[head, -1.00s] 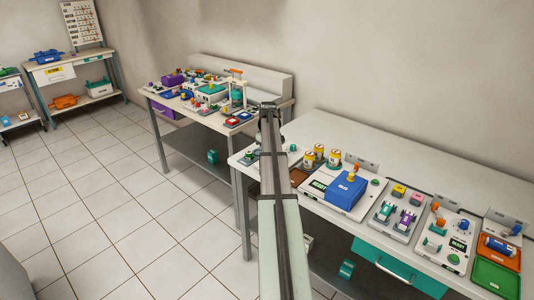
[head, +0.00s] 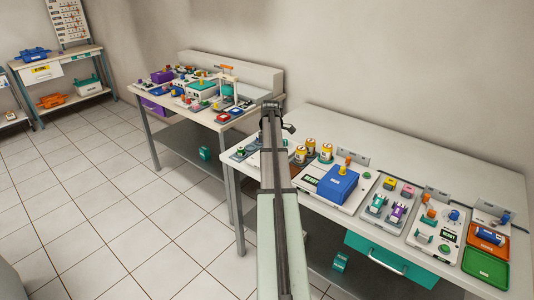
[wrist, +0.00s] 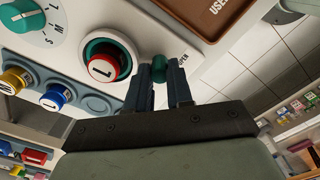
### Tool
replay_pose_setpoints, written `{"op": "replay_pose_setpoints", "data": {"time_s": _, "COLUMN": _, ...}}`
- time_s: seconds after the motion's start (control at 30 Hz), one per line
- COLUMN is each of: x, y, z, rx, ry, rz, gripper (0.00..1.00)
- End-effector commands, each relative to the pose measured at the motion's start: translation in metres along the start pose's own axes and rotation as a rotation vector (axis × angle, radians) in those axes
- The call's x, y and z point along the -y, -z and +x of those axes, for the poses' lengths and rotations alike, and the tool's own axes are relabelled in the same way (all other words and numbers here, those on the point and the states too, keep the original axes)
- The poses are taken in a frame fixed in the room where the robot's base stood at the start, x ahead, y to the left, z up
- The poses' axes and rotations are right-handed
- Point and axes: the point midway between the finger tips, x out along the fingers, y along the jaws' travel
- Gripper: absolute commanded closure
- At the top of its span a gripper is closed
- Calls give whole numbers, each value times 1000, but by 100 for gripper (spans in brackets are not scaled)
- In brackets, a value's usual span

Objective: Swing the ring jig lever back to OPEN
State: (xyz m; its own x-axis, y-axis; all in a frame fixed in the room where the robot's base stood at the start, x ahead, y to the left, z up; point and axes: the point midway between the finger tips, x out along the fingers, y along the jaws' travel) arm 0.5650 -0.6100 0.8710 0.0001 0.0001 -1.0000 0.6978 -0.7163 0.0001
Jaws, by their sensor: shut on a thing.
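The ring jig shows in the wrist view as a pale panel with a teal ring (wrist: 110,52) around a red piece (wrist: 103,67) marked 1. The lever's dark green, rounded grip (wrist: 158,66) stands at the panel's edge, beside the printed word OPEN. My gripper (wrist: 160,78) has one dark finger on each side of this grip and is shut on it. The lever's lower part is hidden behind the fingers. In the head view my arm covers the gripper, and I cannot make out the lever there.
In the wrist view a teal dial (wrist: 30,22) and blue and yellow knobs (wrist: 53,97) lie left of the ring. A brown tray marked USED (wrist: 222,12) is at upper right. In the head view a blue box (head: 338,184) and jars (head: 326,152) stand right of my arm.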

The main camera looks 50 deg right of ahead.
Motion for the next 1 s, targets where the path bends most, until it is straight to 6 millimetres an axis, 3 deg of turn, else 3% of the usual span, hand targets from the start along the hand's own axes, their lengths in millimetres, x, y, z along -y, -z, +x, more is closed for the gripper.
{"op": "replay_pose_setpoints", "data": {"time_s": 0.3, "x": 1, "y": -7, "z": 0, "rx": 1, "ry": 0, "rz": -101, "gripper": 100}}
{"op": "replay_pose_setpoints", "data": {"time_s": 0.8, "x": 1, "y": -8, "z": 0, "rx": 1, "ry": 0, "rz": -117, "gripper": 100}}
{"op": "replay_pose_setpoints", "data": {"time_s": 0.83, "x": 1, "y": -8, "z": 0, "rx": 2, "ry": 0, "rz": -117, "gripper": 77}}
{"op": "replay_pose_setpoints", "data": {"time_s": 1.0, "x": 2, "y": -8, "z": 0, "rx": 1, "ry": 0, "rz": -116, "gripper": 61}}
